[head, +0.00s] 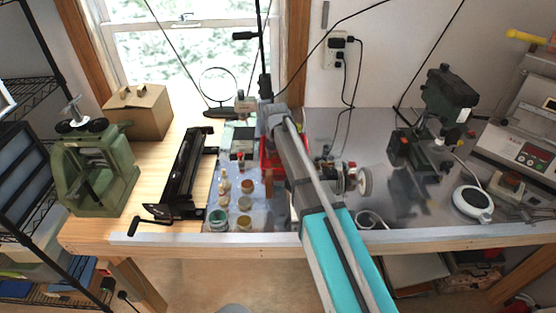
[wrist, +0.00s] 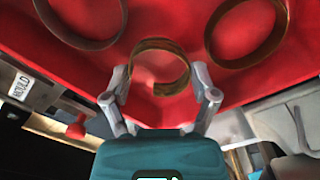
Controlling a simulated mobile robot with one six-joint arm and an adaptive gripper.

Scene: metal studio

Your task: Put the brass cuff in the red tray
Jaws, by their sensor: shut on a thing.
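The brass cuff (wrist: 160,46), a brownish-gold open band, sits between the two fingers of my gripper (wrist: 161,82) in the wrist view. My gripper is shut on it. The red tray (wrist: 170,108) fills the view behind the cuff. I cannot tell whether the cuff touches the tray floor or hangs above it. In the head view the red tray (head: 270,144) shows only in part behind my arm, on the workbench. The cuff and the fingertips are hidden there.
Two other rings are in the tray: a dark one (wrist: 84,44) at upper left and a golden one (wrist: 212,40) at upper right, both near the cuff. Small jars (head: 245,203) stand left of my arm. A drill press (head: 445,110) stands to the right.

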